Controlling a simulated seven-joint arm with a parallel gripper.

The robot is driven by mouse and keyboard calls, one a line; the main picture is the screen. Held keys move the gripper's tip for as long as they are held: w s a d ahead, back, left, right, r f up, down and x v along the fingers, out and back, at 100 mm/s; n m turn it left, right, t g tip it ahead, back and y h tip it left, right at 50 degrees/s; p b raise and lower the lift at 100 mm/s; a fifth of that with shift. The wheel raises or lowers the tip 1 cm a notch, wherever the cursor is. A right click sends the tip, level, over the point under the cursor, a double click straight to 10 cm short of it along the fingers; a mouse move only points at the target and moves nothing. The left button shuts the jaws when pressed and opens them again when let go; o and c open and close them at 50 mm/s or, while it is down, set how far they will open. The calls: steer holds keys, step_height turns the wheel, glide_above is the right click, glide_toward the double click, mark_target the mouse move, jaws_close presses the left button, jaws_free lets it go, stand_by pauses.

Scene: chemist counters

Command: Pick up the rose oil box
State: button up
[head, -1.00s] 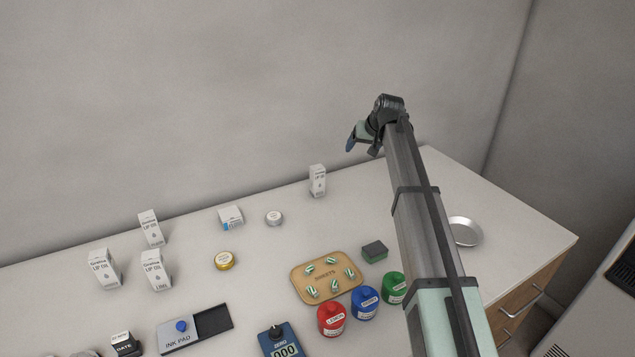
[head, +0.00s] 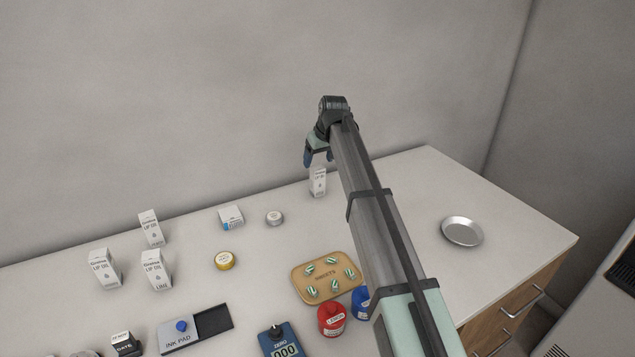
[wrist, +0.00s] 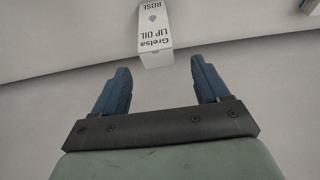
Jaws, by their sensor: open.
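The rose oil box (wrist: 156,33) is a small white upright carton at the top of the wrist view, its "Grelsa LIP OIL ROSE" label upside down there. In the head view the rose oil box (head: 318,184) stands alone near the back edge of the counter. My gripper (wrist: 160,82) is open and empty, its two blue fingers apart. In the wrist view the box lies beyond the fingertips, roughly in line with the gap. In the head view my gripper (head: 318,162) is just above the box in the picture.
Three similar lip oil boxes stand at the left, one of them a lime box (head: 156,270). A small carton (head: 231,217), a silver tin (head: 274,218) and a tablet board (head: 300,289) lie nearer. A metal dish (head: 462,232) is at right. The wall is close behind.

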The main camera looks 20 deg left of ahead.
mark_target(318, 167)
steer(key=shift+d+x, duration=0.15)
steer(key=shift+x, duration=1.7)
steer(key=shift+d+x, duration=0.1)
steer(key=shift+x, duration=1.75)
steer(key=c, duration=1)
steer(key=shift+c, duration=0.2)
steer(key=shift+r, duration=0.1)
